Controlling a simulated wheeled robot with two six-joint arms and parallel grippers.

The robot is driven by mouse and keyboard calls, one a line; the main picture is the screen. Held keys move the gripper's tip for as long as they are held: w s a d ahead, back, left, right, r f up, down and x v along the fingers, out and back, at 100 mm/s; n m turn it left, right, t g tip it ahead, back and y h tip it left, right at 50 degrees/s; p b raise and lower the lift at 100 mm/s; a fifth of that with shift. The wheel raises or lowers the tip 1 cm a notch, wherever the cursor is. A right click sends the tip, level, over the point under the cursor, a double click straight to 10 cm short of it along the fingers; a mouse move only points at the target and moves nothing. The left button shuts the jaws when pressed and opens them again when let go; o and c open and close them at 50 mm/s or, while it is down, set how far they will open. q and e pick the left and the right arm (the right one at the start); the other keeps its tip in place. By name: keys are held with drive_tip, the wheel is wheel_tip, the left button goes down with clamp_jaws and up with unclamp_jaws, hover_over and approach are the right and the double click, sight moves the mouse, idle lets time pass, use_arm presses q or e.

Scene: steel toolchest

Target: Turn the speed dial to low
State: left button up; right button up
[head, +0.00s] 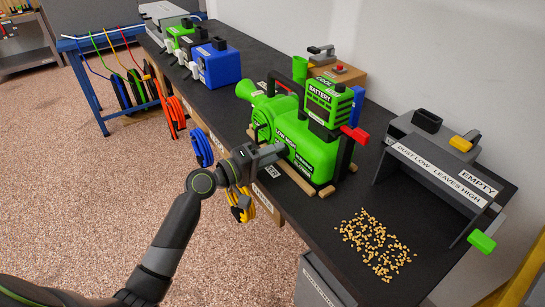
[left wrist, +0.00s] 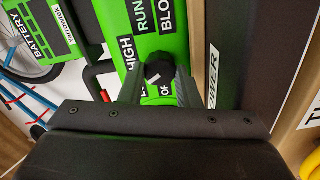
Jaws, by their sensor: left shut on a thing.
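The green blower (head: 312,158) lies on the black bench, with a battery block (head: 330,100) on top. My left gripper (head: 284,150) reaches its near side from the left. In the left wrist view, the black speed dial (left wrist: 159,70) sits on the green blower face (left wrist: 158,18) between the two fingers of my left gripper (left wrist: 159,78), which is shut on it. A white mark shows on the dial. Labels HIGH and OF, partly covered, stand beside it; I cannot read a LOW label there. In the head view the gripper hides the dial. My right gripper is not in view.
A grey bin labelled EMPTY (head: 437,168) stands at the right, with a pile of tan pellets (head: 376,243) before it. A blue box (head: 217,64) and other tools stand farther left on the bench. Coloured cords hang along the bench front.

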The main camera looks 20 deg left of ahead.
use_arm(q)
drive_tip(key=shift+f, duration=0.1)
idle(0.3)
drive_tip(key=o, duration=0.7)
drive_tip(key=shift+s+a, duration=0.1)
drive_tip(key=b+v, duration=0.3)
drive_tip(key=v, duration=1.4)
drive_tip(key=shift+b, duration=0.4)
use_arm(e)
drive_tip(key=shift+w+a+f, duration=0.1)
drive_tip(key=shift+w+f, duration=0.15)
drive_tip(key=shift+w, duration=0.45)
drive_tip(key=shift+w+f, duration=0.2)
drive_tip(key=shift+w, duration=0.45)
use_arm(q)
drive_tip(key=shift+s, duration=0.1)
